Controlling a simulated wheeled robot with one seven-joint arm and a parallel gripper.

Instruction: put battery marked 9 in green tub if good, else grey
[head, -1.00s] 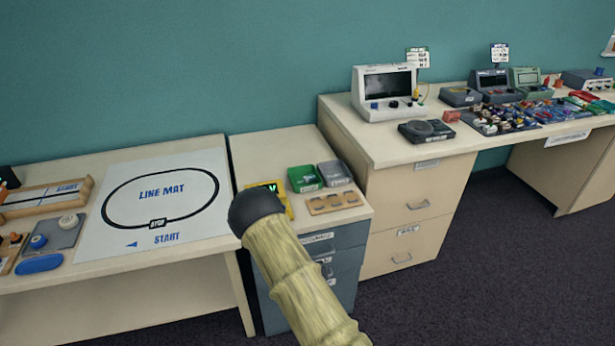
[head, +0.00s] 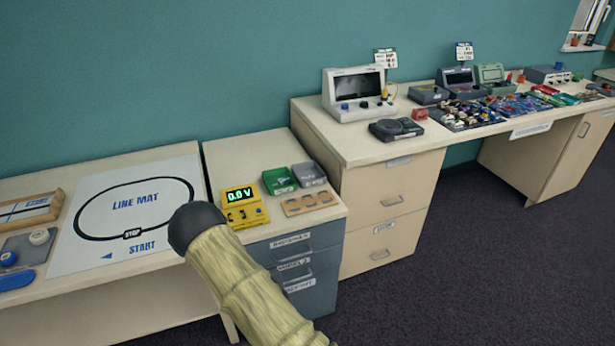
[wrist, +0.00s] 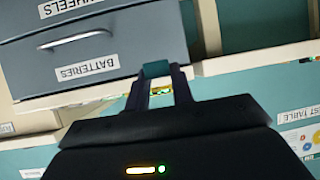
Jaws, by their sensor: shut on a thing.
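In the wrist view my gripper (wrist: 157,76) is shut on a small dark teal thing (wrist: 155,69). Only a little of this thing shows, and no number can be read on it, so I cannot tell whether it is the battery marked 9. In the head view the green tub (head: 268,189) and the grey tub (head: 321,182) stand side by side on the small drawer unit. A yellow tester (head: 245,214) in front of them to the left reads 0.0 V. My gripper cannot be made out in the head view.
A tan tray with recesses (head: 309,209) lies in front of the tubs. The closed drawer labelled BATTERIES (wrist: 85,68) shows in the wrist view. A line mat (head: 85,245) covers the left table. A higher desk (head: 350,150) with devices and clutter stands at right.

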